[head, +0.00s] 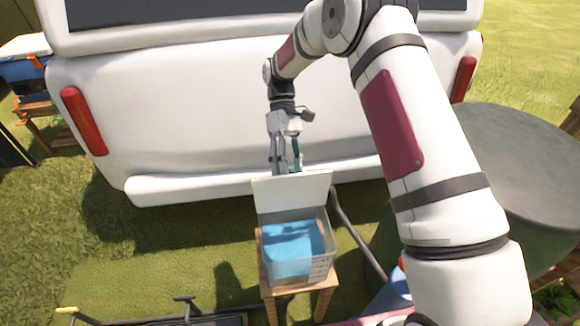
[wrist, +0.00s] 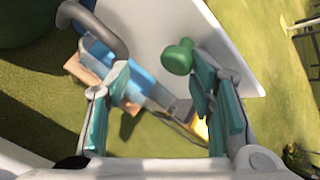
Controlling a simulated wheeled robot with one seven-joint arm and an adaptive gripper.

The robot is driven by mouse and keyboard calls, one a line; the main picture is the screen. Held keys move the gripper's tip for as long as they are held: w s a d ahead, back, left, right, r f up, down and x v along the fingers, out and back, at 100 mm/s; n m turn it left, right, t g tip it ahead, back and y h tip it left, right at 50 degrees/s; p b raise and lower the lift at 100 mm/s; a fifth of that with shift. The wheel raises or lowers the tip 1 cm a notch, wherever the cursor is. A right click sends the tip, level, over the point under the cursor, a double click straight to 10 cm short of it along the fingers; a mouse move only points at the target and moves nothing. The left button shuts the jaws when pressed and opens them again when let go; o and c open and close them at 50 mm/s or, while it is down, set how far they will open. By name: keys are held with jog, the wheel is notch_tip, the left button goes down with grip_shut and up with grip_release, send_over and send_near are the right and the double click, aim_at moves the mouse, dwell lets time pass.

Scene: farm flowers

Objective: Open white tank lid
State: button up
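The clear tank (head: 318,262) with blue contents stands on a small wooden stool. Its white lid (head: 292,193) is raised at the tank's back edge, standing up, and the tank's top is uncovered. The lid also shows in the wrist view (wrist: 215,28), with a round green knob (wrist: 179,57) on it. My gripper (head: 285,168) is just behind and above the lid's upper edge. In the wrist view my gripper (wrist: 158,76) has its teal-padded fingers wide apart. The knob is near the tip of the right finger; I cannot tell whether they touch.
A white vehicle (head: 210,110) with red lights stands close behind the tank and my gripper. A large grey-green round container (head: 520,165) is at the right. Wooden furniture (head: 38,108) is at the far left. Grass (head: 140,280) lies open at the lower left.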

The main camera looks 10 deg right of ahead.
dwell(0.3)
jog(key=v, duration=0.7)
jog(key=shift+r, duration=0.25)
jog(key=shift+w, duration=0.15)
